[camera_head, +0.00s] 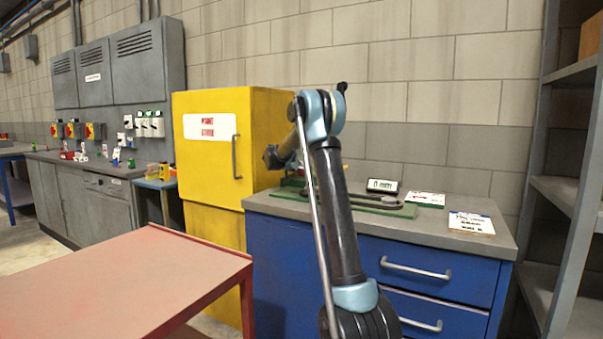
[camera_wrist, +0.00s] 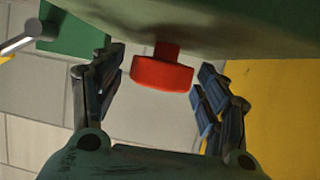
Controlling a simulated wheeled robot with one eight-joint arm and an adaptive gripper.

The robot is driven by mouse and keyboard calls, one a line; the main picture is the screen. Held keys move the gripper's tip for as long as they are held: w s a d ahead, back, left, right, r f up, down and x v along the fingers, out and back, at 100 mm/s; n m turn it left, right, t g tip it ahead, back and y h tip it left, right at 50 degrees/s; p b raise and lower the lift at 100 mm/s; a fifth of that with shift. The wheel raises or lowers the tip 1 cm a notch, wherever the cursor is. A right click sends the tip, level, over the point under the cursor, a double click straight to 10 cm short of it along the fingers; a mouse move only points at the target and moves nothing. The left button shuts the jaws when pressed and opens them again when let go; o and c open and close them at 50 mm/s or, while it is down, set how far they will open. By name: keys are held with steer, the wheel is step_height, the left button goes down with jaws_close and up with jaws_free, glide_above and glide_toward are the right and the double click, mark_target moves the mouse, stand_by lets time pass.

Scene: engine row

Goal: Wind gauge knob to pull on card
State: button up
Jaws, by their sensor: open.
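A red knob (camera_wrist: 162,73) hangs on a short red stem beneath a green body (camera_wrist: 215,22) in the wrist view. My gripper (camera_wrist: 160,78) is open, with one finger on each side of the knob and visible gaps to both. In the head view, the gauge's digital display (camera_head: 382,186) stands on a green base (camera_head: 375,207) on the blue cabinet's grey top. Its reading is too small to tell. White cards lie to its right, one at the back (camera_head: 425,199) and one near the front (camera_head: 471,223); their text is unreadable. My arm hides the knob in the head view.
The blue drawer cabinet (camera_head: 460,305) stands beside a yellow cabinet (camera_head: 212,160). A bare red table (camera_head: 120,285) is at the front left. Grey shelving (camera_head: 570,190) stands on the right. The grey worktop has free room around the front card.

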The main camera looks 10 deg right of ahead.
steer(key=shift+w+d, duration=0.1)
steer(key=c, duration=1.1)
steer(key=shift+m+g+h, duration=0.7)
steer(key=shift+m+g, duration=0.2)
steer(key=shift+m, duration=0.1)
steer(key=shift+m+g+h, duration=0.6)
steer(key=shift+m, duration=0.1)
steer(key=o, duration=1.1)
